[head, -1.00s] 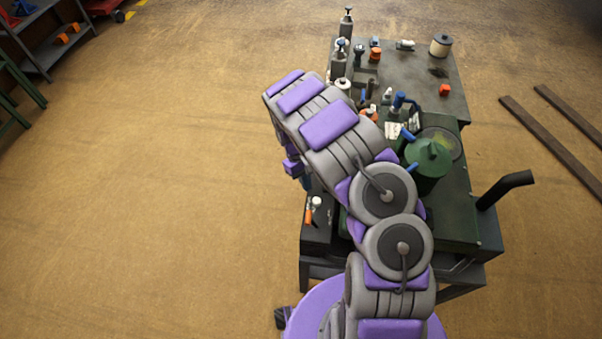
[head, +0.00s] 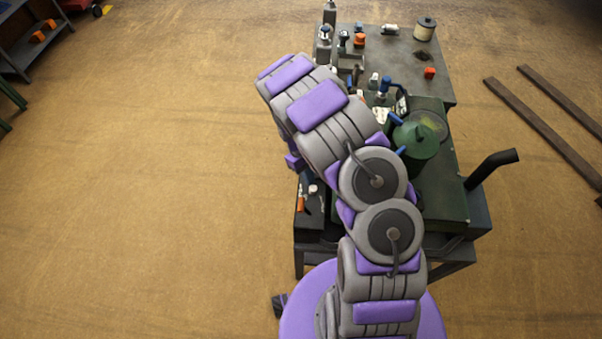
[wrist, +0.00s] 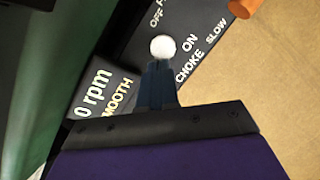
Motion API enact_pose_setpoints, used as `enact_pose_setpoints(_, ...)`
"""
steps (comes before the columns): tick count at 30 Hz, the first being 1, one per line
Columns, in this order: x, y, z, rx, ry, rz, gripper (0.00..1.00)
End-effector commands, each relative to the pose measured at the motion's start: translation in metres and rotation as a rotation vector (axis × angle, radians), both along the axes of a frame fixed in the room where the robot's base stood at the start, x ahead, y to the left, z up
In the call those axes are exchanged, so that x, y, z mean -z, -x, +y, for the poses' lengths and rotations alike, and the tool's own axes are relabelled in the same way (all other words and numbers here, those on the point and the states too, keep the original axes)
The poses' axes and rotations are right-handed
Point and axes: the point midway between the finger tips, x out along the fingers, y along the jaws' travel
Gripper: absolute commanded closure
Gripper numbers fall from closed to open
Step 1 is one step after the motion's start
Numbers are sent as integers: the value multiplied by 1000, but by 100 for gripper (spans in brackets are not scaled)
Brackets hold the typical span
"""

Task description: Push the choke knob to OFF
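The choke knob is a white ball (wrist: 162,47) over a dark panel (wrist: 205,28) marked OFF, ON, CHOKE and SLOW in the wrist view. It appears between the OFF and ON marks. It also shows as a small white top (head: 313,189) in the head view. My gripper (wrist: 160,66) points at the knob, with its dark blue fingers close together and looking shut. The fingertips appear just below the knob in the picture; I cannot tell if they touch it. In the head view my arm mostly hides the gripper.
An orange lever (wrist: 243,8) stands near SLOW. A sign reading 0 rpm and SMOOTH (wrist: 100,92) lies left of the fingers. A green engine body with a green tank (head: 416,141) is right of my arm. The floor left of the bench is clear.

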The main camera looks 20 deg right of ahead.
Motion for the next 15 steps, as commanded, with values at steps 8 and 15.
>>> enact_pose_setpoints(8,1,6,-10,0,-1,4,100)
enact_pose_setpoints(15,-4,3,-9,-1,-2,2,100)
